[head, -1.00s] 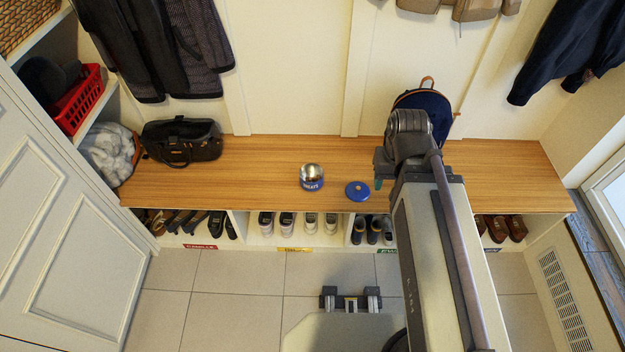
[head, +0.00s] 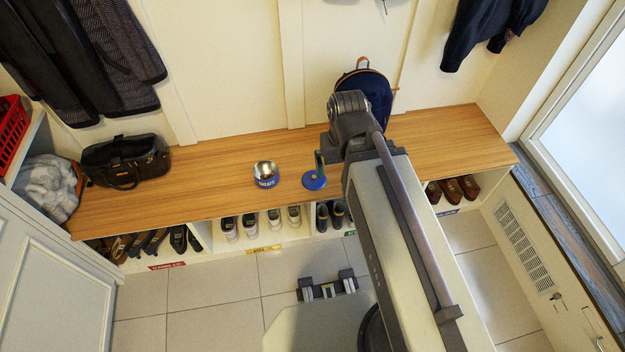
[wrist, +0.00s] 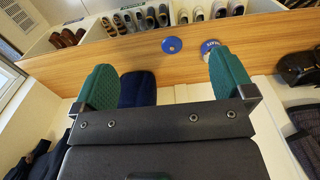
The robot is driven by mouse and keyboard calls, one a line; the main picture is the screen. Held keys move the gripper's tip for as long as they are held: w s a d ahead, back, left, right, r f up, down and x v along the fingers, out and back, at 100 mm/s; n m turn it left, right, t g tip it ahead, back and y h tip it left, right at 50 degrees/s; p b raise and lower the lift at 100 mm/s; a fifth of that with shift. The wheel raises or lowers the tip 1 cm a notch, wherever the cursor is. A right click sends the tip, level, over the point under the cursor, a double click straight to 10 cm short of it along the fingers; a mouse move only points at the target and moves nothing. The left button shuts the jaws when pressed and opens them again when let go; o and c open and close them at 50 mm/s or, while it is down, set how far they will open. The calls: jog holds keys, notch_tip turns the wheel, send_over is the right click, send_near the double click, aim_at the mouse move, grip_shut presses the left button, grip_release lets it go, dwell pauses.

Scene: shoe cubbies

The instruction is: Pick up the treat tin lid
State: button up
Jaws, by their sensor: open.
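The treat tin lid is a round blue disc (head: 314,181) with a small knob, lying flat on the wooden bench (head: 215,166). It also shows in the wrist view (wrist: 172,45), beyond and between my fingertips. The blue and silver treat tin (head: 266,174) stands upright to the left of the lid, and in the wrist view (wrist: 209,47) it is partly behind the right finger. My gripper (wrist: 163,80) has its green fingers wide apart with nothing between them.
A dark blue backpack (head: 366,95) leans on the wall behind my arm. A black bag (head: 125,162) sits at the bench's left end. Shoes (head: 262,220) fill the cubbies below. Bench between bag and tin is clear.

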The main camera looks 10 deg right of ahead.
notch_tip(320, 180, down, 9)
jog(key=w+b, duration=0.1)
jog(key=b, duration=0.8)
jog(key=n+y+b, duration=0.1)
jog(key=n+b, duration=0.8)
jog(key=b, duration=1.9)
send_over(314, 176)
jog(key=s+d, duration=0.1)
jog(key=s, duration=0.1)
notch_tip(314, 176, down, 28)
jog(key=shift+w+d+r, duration=0.1)
jog(key=shift+w+r, duration=0.05)
jog(key=f+n+b, duration=0.1)
jog(key=f+b, duration=0.1)
jog(key=f, duration=0.1)
jog(key=w+f+n+b, duration=0.1)
jog(key=f+n+b, duration=0.1)
jog(key=b, duration=0.1)
jog(key=a+f+n+b, duration=0.1)
jog(key=f+b, duration=0.2)
jog(key=shift+w+a+f+n+t, duration=0.1)
jog(key=shift+w+f+n+t, duration=0.2)
jog(key=shift+w+f, duration=0.05)
jog(key=shift+r, duration=0.2)
jog(key=c, duration=0.9)
